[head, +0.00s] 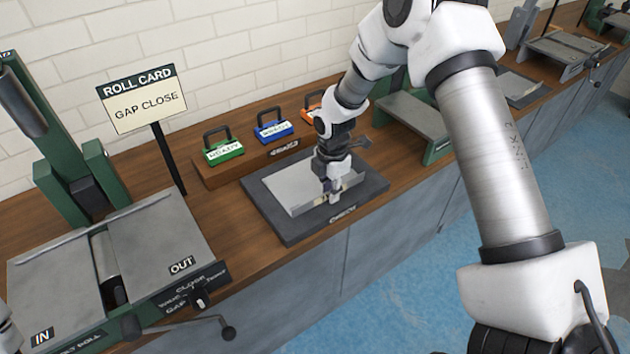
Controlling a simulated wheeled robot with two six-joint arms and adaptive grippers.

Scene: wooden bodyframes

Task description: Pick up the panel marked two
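No mark reading two is legible in this view. My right gripper (333,197) points down over the right part of this panel, at the strip. The gripper is small and partly hides the panel. I cannot tell whether its fingers are apart or closed on the strip. My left gripper is not in view.
Behind the tray, a wooden rack (213,175) holds green (224,150), blue (273,130) and orange handled blocks. A roll machine (160,240) with a crank and a ROLL CARD sign (142,100) stand at left. A green-legged bench machine (412,112) stands behind my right arm.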

